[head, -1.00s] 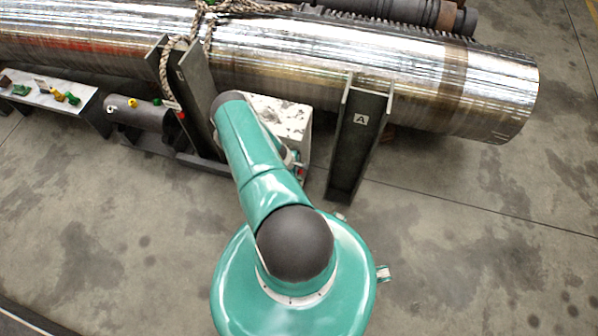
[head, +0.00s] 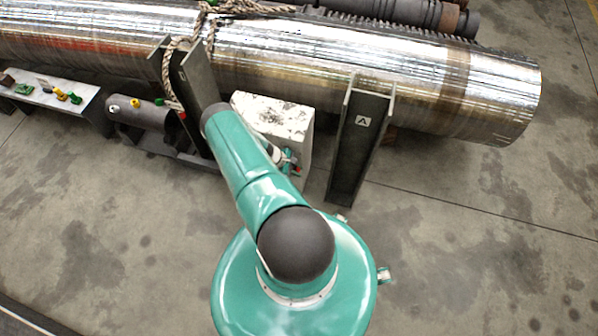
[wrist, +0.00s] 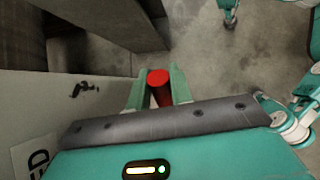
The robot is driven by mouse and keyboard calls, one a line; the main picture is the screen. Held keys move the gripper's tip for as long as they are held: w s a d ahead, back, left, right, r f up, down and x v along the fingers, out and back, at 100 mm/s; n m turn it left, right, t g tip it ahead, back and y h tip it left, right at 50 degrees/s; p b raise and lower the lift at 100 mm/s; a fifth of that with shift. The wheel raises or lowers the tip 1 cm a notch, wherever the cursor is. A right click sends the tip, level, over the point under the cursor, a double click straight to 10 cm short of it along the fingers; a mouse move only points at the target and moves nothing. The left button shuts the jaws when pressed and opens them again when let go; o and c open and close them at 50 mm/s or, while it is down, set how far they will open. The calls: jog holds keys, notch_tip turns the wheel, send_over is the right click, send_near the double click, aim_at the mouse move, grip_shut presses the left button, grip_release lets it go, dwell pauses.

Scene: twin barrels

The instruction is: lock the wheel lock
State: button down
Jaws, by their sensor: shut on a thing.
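A red round-topped handle (wrist: 158,78), which looks like part of the wheel lock, stands between the two pale green fingers of my gripper (wrist: 160,92) in the wrist view. The fingers are shut on it. The handle is beside a pale box face (wrist: 50,105), which bears a dark mark and a label with the letters "ED" showing. In the head view the white box (head: 276,112) stands between two dark supports, and my arm partly covers it. Small red and green parts show by the box's right side, too small there to tell apart.
A long shiny metal barrel (head: 330,60) lies across the back, with rope (head: 173,60) around the left support. A dark support marked A (head: 345,160) stands right of the box. A bench with small coloured parts (head: 55,97) is at far left. The floor at right is clear.

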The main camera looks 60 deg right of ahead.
jog(key=shift+w+r, duration=0.15)
jog(key=c, duration=1.3)
grip_release()
jog(key=shift+o, duration=0.2)
jog(key=v, duration=0.7)
jog(key=shift+w, duration=0.15)
